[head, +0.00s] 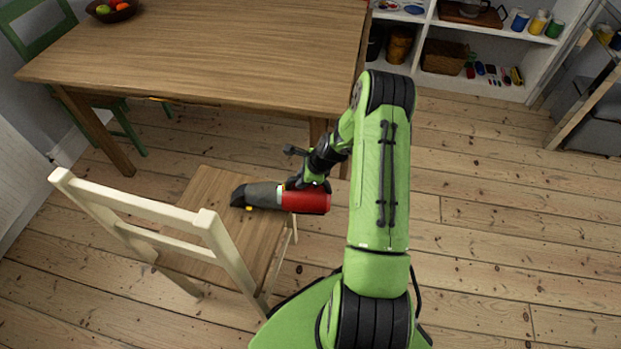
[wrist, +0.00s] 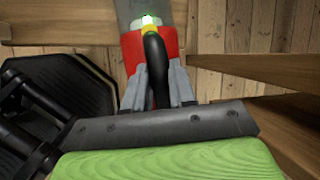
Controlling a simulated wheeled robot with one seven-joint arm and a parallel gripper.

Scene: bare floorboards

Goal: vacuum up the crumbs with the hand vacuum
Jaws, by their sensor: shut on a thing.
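The hand vacuum (head: 305,202) has a red body, a grey middle and a dark nozzle pointing left. It is over the wooden seat of the cream chair (head: 205,225); I cannot tell whether the nozzle touches the seat. My gripper (head: 308,181) is shut on the vacuum's handle from above. In the wrist view my gripper's grey fingers (wrist: 156,82) are on both sides of the black handle of the vacuum (wrist: 133,48), and a green light glows beyond it. No crumbs can be made out; a small yellow spot shows by the nozzle.
The wooden table (head: 220,50) stands behind the chair, with a fruit bowl (head: 112,12) at its far left. A green chair (head: 38,35) is at the table's left. White shelves (head: 485,40) stand at the back right. The floor (head: 490,220) at right is clear.

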